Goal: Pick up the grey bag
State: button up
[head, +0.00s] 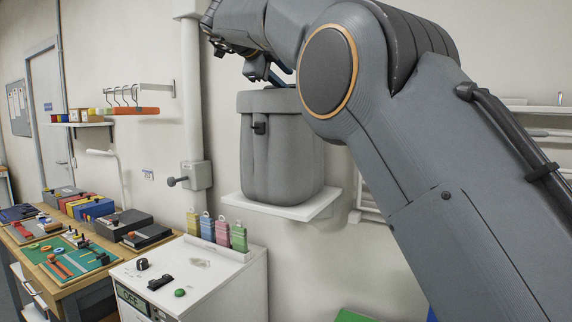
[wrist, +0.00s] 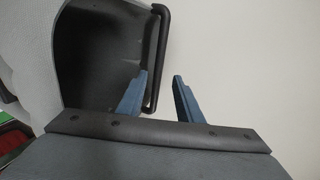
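The grey bag (head: 284,155) stands upright on a small white wall shelf, with a dark clasp on its front. My gripper (head: 280,78) is just above the bag's top, partly hidden by my arm. In the wrist view the two blue fingers of my gripper (wrist: 164,90) are apart. The bag's dark handle bar (wrist: 162,45) runs down between them, closer to the left finger. Grey fabric and a dark part of the bag (wrist: 95,50) fill the upper left. I cannot tell whether a finger touches the handle.
The white shelf (head: 318,208) carries the bag. Below it, a white cabinet (head: 232,290) holds several coloured tags (head: 222,231). A wooden workbench (head: 75,275) with tools and boxes is at left. The wall right of the handle in the wrist view is bare.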

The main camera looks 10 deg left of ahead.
jog(key=p+x, duration=0.1)
jog(key=x, duration=0.3)
jog(key=p+x, duration=0.1)
jog(key=x, duration=0.1)
jog(key=shift+w+a+f+p, duration=0.1)
jog(key=shift+a+f+p, duration=0.2)
grip_shut()
dwell(1.2)
